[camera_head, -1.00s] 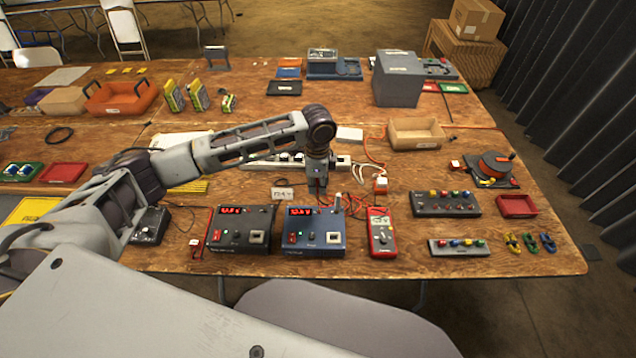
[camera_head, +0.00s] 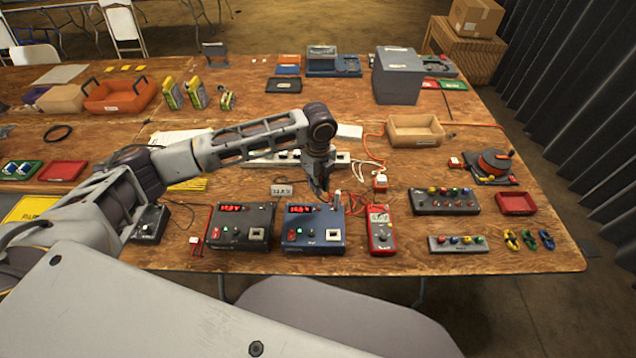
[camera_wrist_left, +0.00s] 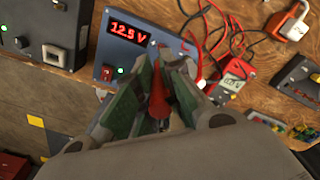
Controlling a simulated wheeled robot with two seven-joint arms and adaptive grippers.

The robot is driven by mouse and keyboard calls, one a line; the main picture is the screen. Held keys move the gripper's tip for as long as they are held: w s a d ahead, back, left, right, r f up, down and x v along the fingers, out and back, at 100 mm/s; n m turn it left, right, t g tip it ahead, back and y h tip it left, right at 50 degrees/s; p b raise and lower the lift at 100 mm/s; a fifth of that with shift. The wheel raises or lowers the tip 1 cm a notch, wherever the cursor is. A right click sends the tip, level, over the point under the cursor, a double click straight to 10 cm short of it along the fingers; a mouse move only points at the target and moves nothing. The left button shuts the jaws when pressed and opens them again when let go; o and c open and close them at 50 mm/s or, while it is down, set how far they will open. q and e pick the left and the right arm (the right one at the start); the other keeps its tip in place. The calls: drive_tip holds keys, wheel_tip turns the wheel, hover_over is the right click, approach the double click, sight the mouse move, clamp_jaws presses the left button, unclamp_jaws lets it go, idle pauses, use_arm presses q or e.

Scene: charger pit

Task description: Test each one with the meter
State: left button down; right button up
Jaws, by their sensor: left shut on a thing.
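The red handheld meter (camera_head: 380,232) lies at the front middle of the table. It also shows in the left wrist view (camera_wrist_left: 232,80), with red and black leads (camera_wrist_left: 215,38) near it. A blue power box (camera_head: 313,232) stands left of the meter, its red display lit. In the left wrist view the box (camera_wrist_left: 106,55) reads about 12.5 V. A dark power box (camera_head: 240,228) stands left of it, also lit. My left gripper (camera_head: 322,192) is over the back of the blue box. In its wrist view the gripper (camera_wrist_left: 160,95) is shut on a red probe (camera_wrist_left: 158,92). The probe's tip is hidden.
A white power strip (camera_head: 270,160) lies behind the boxes. A grey bank with coloured knobs (camera_head: 445,202), a red tray (camera_head: 517,204) and coloured clips (camera_head: 529,241) are at the right. A cardboard tray (camera_head: 416,131) and a tall grey box (camera_head: 396,78) stand farther back.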

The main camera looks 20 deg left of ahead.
use_arm(q)
drive_tip(key=shift+m, duration=1.2)
drive_tip(key=shift+d+m, duration=0.1)
drive_tip(key=shift+m, duration=1.9)
use_arm(e)
drive_tip(key=shift+a, duration=0.35)
drive_tip(key=shift+d+f, duration=0.15)
drive_tip(key=shift+d, duration=0.15)
